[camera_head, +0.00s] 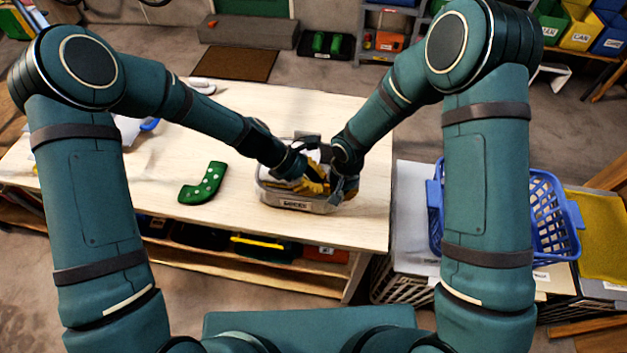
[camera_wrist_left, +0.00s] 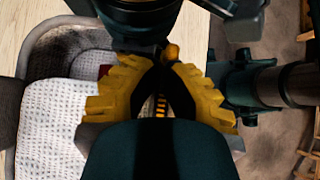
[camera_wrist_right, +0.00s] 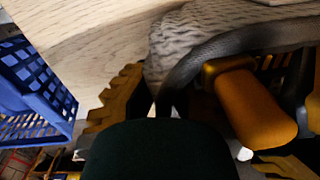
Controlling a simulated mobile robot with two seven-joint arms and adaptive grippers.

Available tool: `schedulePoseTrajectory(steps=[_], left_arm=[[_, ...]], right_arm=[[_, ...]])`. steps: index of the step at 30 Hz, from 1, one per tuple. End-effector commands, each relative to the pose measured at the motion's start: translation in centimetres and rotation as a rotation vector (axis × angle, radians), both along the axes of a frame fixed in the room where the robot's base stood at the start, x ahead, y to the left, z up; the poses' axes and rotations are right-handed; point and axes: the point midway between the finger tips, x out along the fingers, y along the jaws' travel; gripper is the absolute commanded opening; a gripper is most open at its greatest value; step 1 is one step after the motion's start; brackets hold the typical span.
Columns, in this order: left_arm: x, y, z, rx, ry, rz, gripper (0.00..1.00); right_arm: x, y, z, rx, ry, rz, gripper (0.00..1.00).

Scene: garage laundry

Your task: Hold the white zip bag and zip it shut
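A grey, labelled bin (camera_head: 300,206) stands near the right end of the pale wooden table. Pale material (camera_head: 288,168) shows inside it. In the left wrist view, white textured fabric (camera_wrist_left: 65,120) lies within the bin; it may be the zip bag, but no zip is clear. My left gripper (camera_head: 313,178) has yellow fingers over the bin; it also shows in its wrist view (camera_wrist_left: 160,85). My right gripper (camera_head: 343,180) is at the bin's right side, close to the left one. In the right wrist view, a yellow finger (camera_wrist_right: 118,98) borders pale textured material (camera_wrist_right: 185,45). The grip contacts are hidden.
A white item with a blue part (camera_head: 150,125) lies farther left. A blue basket (camera_head: 548,215) stands right of the table. The floor mat (camera_head: 236,64) lies behind.

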Motion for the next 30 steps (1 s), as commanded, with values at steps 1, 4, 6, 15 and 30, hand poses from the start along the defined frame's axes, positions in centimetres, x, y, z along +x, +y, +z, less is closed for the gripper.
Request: schedulePoseTrajectory(steps=[1,4,6,15,30], left_arm=[[0.0,0.1,0.0,0.0,0.0,0.0,0.0],[0.3,1.0,0.0,0.0,-0.001,0.002,0.0],[0.5,2.0,0.0,0.0,-0.001,0.004,0.0],[1.6,7.0,3.2,0.001,-0.007,0.004,0.0],[2.2,10.9,7.1,0.0,0.0,0.0,0.0]], right_arm=[[0.0,0.0,0.0,0.001,0.0,-0.001,0.0],[0.0,0.0,0.0,0.0,0.0,-0.001,0.0],[0.0,0.0,0.0,0.0,0.0,-0.001,0.0],[0.0,0.0,0.0,0.0,0.0,-0.001,0.0],[0.0,0.0,0.0,0.0,0.001,0.0,0.0]])
